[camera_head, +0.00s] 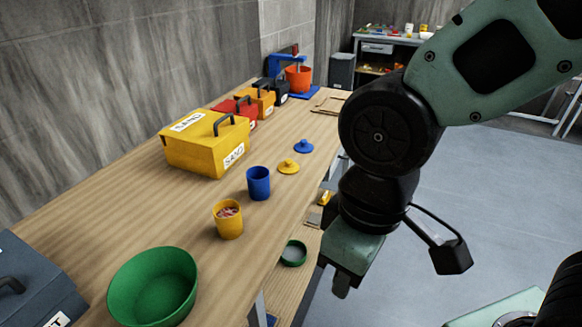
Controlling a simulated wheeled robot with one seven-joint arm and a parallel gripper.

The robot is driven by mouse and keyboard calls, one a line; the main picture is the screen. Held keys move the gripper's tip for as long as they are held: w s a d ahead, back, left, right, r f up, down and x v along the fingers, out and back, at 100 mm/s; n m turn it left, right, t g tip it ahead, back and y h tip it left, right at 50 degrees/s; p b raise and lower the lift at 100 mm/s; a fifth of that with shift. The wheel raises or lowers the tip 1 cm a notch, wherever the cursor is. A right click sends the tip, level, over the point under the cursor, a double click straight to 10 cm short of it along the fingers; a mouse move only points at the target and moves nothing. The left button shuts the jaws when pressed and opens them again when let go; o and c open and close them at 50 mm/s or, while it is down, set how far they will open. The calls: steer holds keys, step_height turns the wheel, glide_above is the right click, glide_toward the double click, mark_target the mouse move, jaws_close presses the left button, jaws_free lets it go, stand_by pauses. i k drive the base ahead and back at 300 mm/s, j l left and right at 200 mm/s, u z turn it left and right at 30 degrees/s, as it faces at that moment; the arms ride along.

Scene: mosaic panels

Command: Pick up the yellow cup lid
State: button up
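The yellow cup lid (289,167) lies on the wooden table near its right edge, knob up. A blue lid (303,146) lies just behind it, apart from it. The yellow cup (229,220), with pinkish contents, and the blue cup (258,184) stand upright nearer to me. My gripper (341,288) hangs beyond the table's right edge, to the right of and nearer than the yellow lid, apart from it. I see its fingers nearly edge-on, so I cannot tell whether it is open or shut.
A green bowl (153,289) stands at the table's near end. A yellow box marked SAND (205,144), a red box (236,110) and other boxes line the back. An orange bucket (298,77) stands at the far end. A lower shelf holds a dark green round container (294,253).

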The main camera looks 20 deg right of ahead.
mark_target(289, 167)
steer(key=i+l, duration=0.3)
steer(key=i+l+u, duration=0.6)
steer(key=l+u, duration=0.25)
steer(key=j+u, duration=0.1)
steer(key=u, duration=0.65)
